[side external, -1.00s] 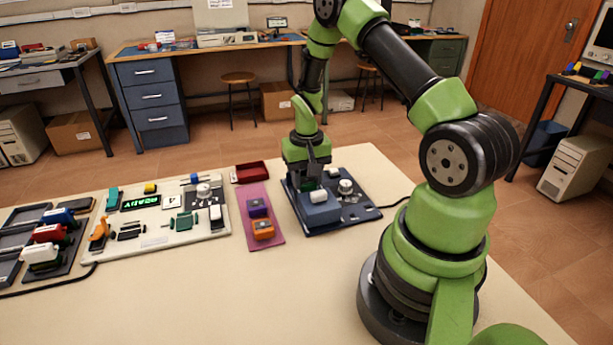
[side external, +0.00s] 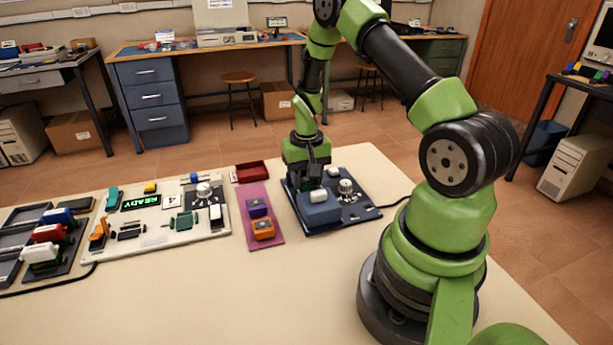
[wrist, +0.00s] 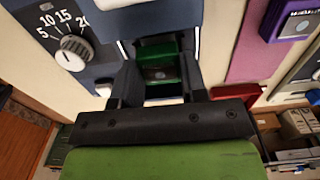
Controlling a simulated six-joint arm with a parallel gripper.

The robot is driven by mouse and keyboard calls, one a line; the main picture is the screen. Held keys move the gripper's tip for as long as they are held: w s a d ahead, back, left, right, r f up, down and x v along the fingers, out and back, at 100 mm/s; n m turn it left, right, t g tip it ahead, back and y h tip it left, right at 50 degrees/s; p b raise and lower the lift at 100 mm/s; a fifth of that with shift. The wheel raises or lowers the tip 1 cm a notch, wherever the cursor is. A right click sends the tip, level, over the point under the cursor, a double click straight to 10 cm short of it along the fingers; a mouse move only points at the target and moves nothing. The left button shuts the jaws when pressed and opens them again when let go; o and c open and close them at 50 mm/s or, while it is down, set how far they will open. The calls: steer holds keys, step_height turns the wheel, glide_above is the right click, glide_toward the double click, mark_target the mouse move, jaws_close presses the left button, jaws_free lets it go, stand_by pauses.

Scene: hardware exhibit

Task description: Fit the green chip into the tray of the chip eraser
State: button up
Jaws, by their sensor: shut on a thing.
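The chip eraser (side external: 350,214) is a dark blue panel with a blue-grey box (side external: 318,214), a white button on top and a dial (wrist: 72,52). My gripper (side external: 314,178) is over its rear left part, behind the box. In the wrist view my gripper (wrist: 158,76) is shut on the green chip (wrist: 159,66), which has a dark square label. The chip is at a dark opening beside the box, with bright strips on both sides. The tray is largely hidden by the chip and fingers, so I cannot tell whether the chip is seated.
A pink mat (side external: 273,233) left of the eraser holds a purple chip (side external: 257,207) and an orange chip (side external: 262,228). A red bin (side external: 251,172) stands behind it. A white panel (side external: 158,240) with a READY display lies further left. The front table is clear.

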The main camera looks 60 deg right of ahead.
steer(key=shift+f, duration=0.55)
stand_by(0.4)
steer(key=o, duration=1.3)
steer(key=shift+r, duration=0.1)
steer(key=shift+r, duration=3.65)
